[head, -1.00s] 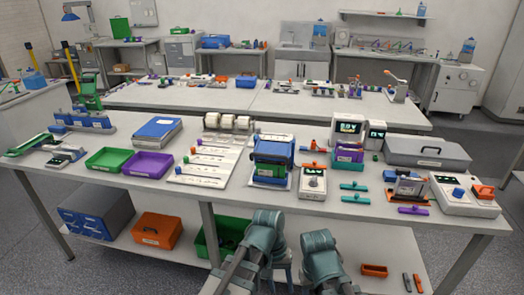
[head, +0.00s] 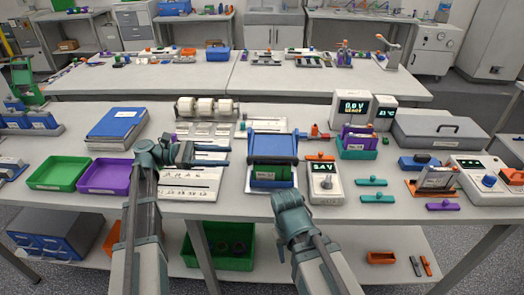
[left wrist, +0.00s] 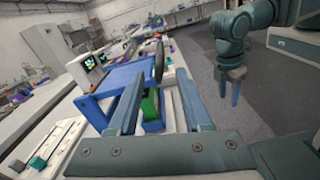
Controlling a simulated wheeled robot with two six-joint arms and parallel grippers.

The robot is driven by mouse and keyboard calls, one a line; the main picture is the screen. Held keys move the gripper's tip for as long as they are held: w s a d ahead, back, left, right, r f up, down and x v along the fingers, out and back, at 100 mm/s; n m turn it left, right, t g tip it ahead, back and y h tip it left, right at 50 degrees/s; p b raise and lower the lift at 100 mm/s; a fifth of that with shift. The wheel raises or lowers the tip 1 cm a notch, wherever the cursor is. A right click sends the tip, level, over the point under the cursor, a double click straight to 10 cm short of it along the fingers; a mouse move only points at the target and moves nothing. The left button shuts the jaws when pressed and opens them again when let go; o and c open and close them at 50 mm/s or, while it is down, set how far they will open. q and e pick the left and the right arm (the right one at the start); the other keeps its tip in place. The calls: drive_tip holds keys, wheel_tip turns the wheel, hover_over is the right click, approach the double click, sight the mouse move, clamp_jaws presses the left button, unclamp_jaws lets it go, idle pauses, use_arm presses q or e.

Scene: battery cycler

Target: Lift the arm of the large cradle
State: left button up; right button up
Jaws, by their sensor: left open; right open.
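The large cradle (head: 271,178) stands on the near bench, a blue frame with a wide blue bar (head: 272,146) across its top and a green part inside. My left gripper (head: 224,152) is open and empty, pointing right toward the cradle's left side, with a gap between in the head view. In the left wrist view, the cradle's blue frame (left wrist: 92,108) lies beyond and partly behind my open fingers. My right gripper (head: 286,198) is in front of the cradle, near the bench's front edge; it also shows in the left wrist view (left wrist: 229,90), fingers down, holding nothing.
A small meter (head: 323,183) stands close to the cradle's right. A white slotted board (head: 190,185) lies to its left, with a row of white rolls (head: 207,108) behind. Green (head: 58,173) and purple (head: 105,177) trays are further left. Teal and purple pieces lie at right.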

sight(270, 156)
use_arm(q)
drive_tip(key=d, duration=1.4)
clamp_jaws()
drive_tip(key=shift+r, duration=0.1)
idle(1.2)
